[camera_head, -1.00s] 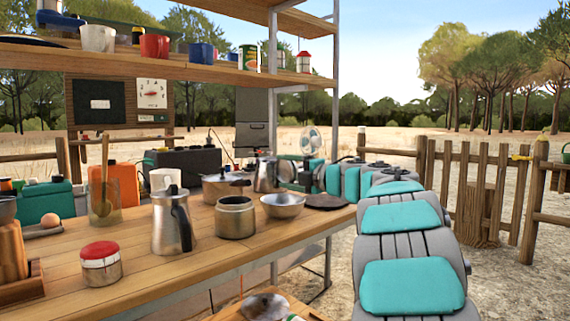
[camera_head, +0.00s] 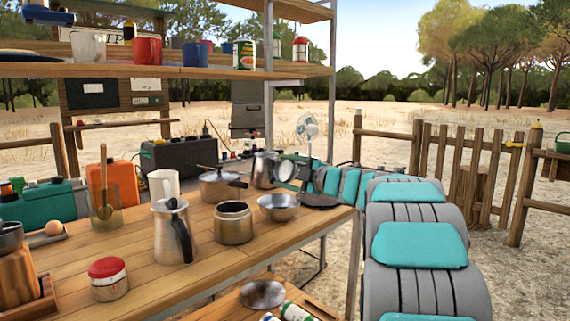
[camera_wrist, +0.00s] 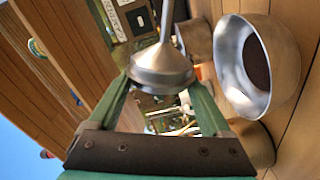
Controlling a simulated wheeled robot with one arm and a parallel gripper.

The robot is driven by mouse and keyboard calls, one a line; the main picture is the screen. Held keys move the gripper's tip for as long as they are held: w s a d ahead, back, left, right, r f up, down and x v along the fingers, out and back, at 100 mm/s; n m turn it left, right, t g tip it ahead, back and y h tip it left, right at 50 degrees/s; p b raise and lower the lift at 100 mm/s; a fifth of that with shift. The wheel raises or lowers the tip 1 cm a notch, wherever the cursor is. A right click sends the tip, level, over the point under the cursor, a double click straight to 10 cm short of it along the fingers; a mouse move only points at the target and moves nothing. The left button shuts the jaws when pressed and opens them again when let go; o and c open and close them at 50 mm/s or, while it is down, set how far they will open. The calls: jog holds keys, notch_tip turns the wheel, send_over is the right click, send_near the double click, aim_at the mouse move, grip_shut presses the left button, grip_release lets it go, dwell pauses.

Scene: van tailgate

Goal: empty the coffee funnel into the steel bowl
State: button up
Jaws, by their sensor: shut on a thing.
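My gripper (camera_wrist: 163,88) is shut on the steel coffee funnel (camera_wrist: 162,66), its green fingers on either side. The funnel lies tipped on its side, its stem pointing away from the wrist camera; the inside of its cup is hidden there. In the head view the funnel's round end (camera_head: 285,170) faces the camera, just above and behind the steel bowl (camera_head: 279,206). The bowl also shows in the wrist view (camera_wrist: 287,88), with a dark brown round patch, which looks like coffee grounds, on its bottom.
A moka pot (camera_head: 172,235) and an open metal pot (camera_head: 233,224) stand left of the bowl. A lidded saucepan (camera_head: 216,187) and a steel jug (camera_head: 263,170) stand behind. A red-lidded jar (camera_head: 108,280) is near the front edge. The upper shelf (camera_head: 190,71) hangs above.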

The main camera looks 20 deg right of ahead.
aim_at(290, 161)
jog(key=shift+r+p, duration=0.3)
jog(key=shift+p, duration=0.05)
jog(key=shift+w+d+m, duration=0.1)
jog(key=shift+d+m, duration=0.15)
jog(key=shift+m, duration=0.75)
jog(key=m, duration=0.2)
jog(key=r+m, duration=0.1)
jog(key=shift+w+d, duration=0.1)
jog(key=shift+d, duration=0.2)
jog(key=m, duration=0.2)
jog(key=r+m, duration=0.1)
jog(key=m, duration=0.1)
jog(key=shift+d+r, duration=0.1)
jog(key=shift+w+d+r+m, duration=0.1)
jog(key=shift+r+m, duration=0.2)
jog(key=shift+m, duration=0.75)
jog(key=shift+d+r+m, duration=0.1)
jog(key=shift+r+m, duration=0.2)
jog(key=shift+m, duration=0.75)
